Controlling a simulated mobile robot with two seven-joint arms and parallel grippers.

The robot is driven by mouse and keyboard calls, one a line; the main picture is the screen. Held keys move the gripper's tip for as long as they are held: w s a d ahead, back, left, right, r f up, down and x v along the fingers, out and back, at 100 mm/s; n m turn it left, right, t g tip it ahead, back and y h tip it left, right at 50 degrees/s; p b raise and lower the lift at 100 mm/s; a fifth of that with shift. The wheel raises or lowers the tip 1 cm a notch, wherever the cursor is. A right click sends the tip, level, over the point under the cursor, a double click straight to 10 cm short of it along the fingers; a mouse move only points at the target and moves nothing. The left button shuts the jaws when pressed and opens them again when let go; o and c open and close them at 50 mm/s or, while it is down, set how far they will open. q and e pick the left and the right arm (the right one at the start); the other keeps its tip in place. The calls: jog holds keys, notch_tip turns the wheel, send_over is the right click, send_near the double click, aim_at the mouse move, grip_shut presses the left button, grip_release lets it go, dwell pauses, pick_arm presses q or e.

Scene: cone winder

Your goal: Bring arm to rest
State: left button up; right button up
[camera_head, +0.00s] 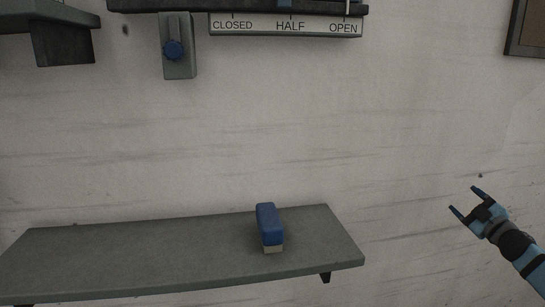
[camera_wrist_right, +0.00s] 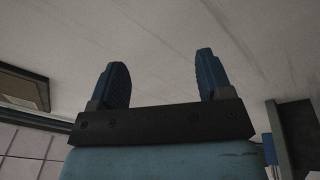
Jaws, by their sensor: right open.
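My right gripper (camera_head: 467,203) is at the right of the head view, with its two fingers spread apart and nothing between them. It is in front of the bare wall, to the right of the shelf and apart from it. In the right wrist view its two blue fingers (camera_wrist_right: 161,80) are also apart and empty, with pale wall beyond them. My left gripper is not in either view.
A grey shelf (camera_head: 180,255) at the lower left bears a blue block-like thing with a pale base (camera_head: 269,225). A framed board (camera_head: 528,28) hangs upper right.

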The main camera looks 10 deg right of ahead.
jog(key=s+d+f+m+g+h, duration=0.1)
jog(key=d+f+m+g+h, duration=0.5)
jog(key=d+f+h, duration=0.15)
jog(key=s+a+f+g+y, duration=0.1)
jog(key=s+a+f+y, duration=0.35)
jog(key=a+f, duration=0.75)
jog(key=s+a+f+g+y, duration=0.1)
jog(key=s+a+f, duration=0.6)
jog(key=a+f, duration=0.55)
jog(key=s+a+f+m+g+y, duration=0.1)
jog(key=s+a+f+y, duration=0.1)
jog(key=s+a, duration=1)
jog(key=s+a+f+m+g+y, duration=0.1)
jog(key=s+a+f+y, duration=0.1)
jog(key=s+a, duration=1)
pick_arm(q)
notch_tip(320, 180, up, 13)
jog(key=p, duration=1.5)
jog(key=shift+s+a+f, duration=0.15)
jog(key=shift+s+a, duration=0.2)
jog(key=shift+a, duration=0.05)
pick_arm(e)
jog(key=w+a+r, duration=0.1)
jog(key=a+r, duration=0.2)
jog(key=r, duration=1)
jog(key=shift+w+a+r+t, duration=0.15)
jog(key=shift+w+r+t, duration=0.1)
jog(key=shift+w+t, duration=0.1)
